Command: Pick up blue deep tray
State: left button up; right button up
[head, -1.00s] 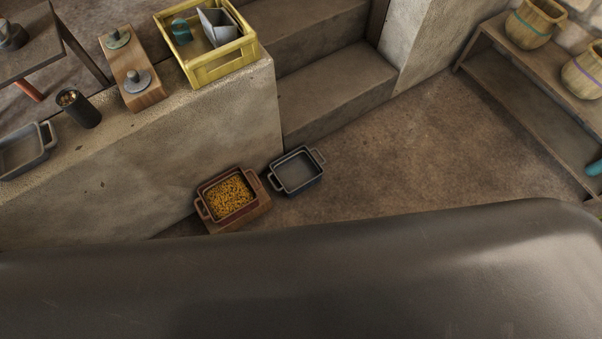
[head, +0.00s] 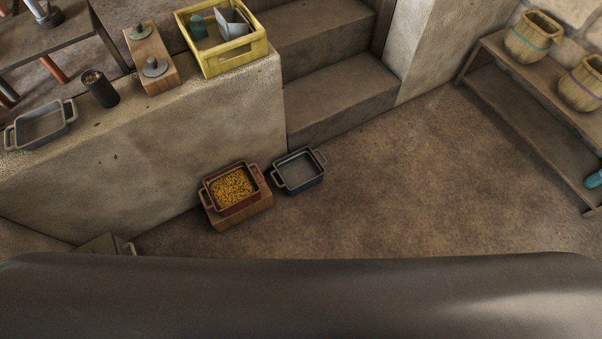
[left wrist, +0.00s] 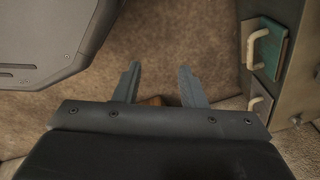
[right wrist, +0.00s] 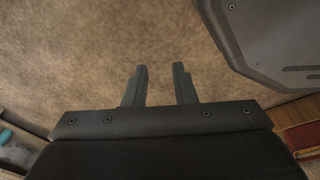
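The blue deep tray (head: 299,171) stands on the floor in the head view, near the foot of the stone steps. It has two side handles and looks empty. My grippers are outside the head view. In the left wrist view my left gripper (left wrist: 158,85) is open and empty, pointing over bare floor. In the right wrist view my right gripper (right wrist: 157,82) is open, with nothing between its fingers. The blue tray cannot be made out in either wrist view.
A red tray of yellow pieces (head: 232,188) sits on a wooden block (head: 240,214) left of the blue tray. A grey tray (head: 41,126), a dark cup (head: 101,90) and a yellow crate (head: 226,55) stand on the stone ledge. A shelf (head: 535,115) is at right; open floor lies between.

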aim_at(301, 169)
jog(key=i+j, duration=0.2)
jog(key=j, duration=0.2)
jog(key=i+j, duration=0.2)
jog(key=j, duration=0.15)
jog(key=i+j, duration=0.15)
jog(key=j, duration=0.25)
jog(key=i+j+z, duration=0.1)
jog(key=z, duration=1.75)
